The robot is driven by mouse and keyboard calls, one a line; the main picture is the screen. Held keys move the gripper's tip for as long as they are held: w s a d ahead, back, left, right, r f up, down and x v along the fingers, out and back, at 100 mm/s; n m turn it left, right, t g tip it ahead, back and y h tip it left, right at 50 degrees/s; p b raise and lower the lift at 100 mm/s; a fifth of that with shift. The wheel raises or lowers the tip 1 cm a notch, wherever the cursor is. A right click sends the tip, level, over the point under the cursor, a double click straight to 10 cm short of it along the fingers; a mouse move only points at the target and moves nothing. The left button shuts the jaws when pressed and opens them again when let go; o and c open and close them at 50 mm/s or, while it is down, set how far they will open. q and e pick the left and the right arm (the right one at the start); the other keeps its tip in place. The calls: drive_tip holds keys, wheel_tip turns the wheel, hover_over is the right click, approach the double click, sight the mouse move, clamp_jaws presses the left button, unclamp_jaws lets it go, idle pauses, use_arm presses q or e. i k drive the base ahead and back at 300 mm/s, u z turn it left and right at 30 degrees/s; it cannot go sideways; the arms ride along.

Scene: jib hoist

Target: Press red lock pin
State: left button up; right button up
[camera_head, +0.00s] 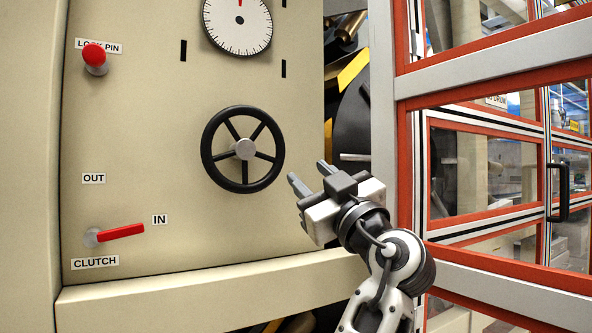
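The red lock pin (95,56) is a round red knob that sticks out at the upper left of a beige panel (150,150), below a LOCK PIN label (98,45). My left gripper (311,177) is in front of the panel's right edge, far to the right of and below the lock pin. Its two fingers are apart with nothing between them. It is just right of the black handwheel (245,149); I cannot tell how close in depth. My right gripper is not in view.
A red clutch lever (122,231) sits at the lower left, pointing toward the IN label (160,220). A round dial (238,22) is at the top. A red-and-grey framed glazed door (480,170) stands on the right. The panel between lock pin and handwheel is clear.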

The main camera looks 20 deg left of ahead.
sight(94, 56)
drive_tip(key=k, duration=2)
